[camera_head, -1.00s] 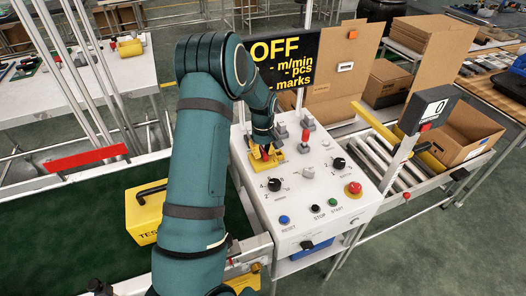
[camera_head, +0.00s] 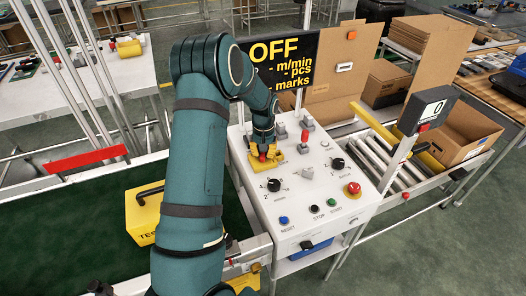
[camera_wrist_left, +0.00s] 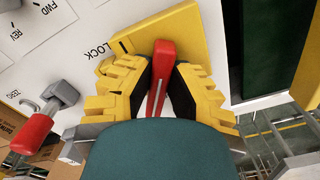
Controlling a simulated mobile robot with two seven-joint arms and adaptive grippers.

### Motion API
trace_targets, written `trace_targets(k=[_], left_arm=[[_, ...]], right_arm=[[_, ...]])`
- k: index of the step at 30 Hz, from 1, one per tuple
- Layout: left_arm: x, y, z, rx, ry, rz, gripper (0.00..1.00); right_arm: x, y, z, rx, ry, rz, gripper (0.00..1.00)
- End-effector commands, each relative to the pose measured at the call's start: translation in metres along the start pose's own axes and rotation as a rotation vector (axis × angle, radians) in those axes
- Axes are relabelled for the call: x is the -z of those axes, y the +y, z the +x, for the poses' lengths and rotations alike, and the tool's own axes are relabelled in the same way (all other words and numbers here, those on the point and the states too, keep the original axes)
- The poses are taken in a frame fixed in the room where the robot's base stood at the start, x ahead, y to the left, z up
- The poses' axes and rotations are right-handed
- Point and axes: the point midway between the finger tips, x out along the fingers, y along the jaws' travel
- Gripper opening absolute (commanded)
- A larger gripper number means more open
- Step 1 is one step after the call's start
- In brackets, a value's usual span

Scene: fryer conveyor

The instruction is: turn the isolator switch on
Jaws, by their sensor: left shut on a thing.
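The isolator switch is a red handle (camera_wrist_left: 163,62) on a yellow plate (camera_wrist_left: 165,32), with "LOCK" printed beside it in the left wrist view. In the head view the yellow plate (camera_head: 277,160) sits at the left back of the white control panel, and only a bit of red handle (camera_head: 263,156) shows below my gripper. My left gripper (camera_head: 264,149) points down over it. In the left wrist view its yellow-padded fingers (camera_wrist_left: 163,85) are on both sides of the red handle and shut on it. My right gripper is out of view.
The white panel (camera_head: 310,187) carries dials, buttons, a red emergency stop (camera_head: 353,188) and a red-tipped lever (camera_head: 305,136) close to the right of my gripper. A black display (camera_head: 283,62) behind reads "OFF". A yellow test box (camera_head: 143,212) stands on the green belt at left.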

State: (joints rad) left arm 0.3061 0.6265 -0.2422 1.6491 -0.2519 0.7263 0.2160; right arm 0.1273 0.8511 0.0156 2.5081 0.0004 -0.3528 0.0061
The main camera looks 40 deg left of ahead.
Motion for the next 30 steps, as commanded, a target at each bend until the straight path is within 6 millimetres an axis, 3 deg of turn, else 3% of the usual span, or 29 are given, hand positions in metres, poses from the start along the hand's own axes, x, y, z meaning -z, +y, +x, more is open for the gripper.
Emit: trace_targets(k=[30], left_arm=[[-0.0046, 0.0059, 0.0017, -0.003, -0.006, 0.889, 0.00]], right_arm=[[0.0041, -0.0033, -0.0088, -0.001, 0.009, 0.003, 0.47]])
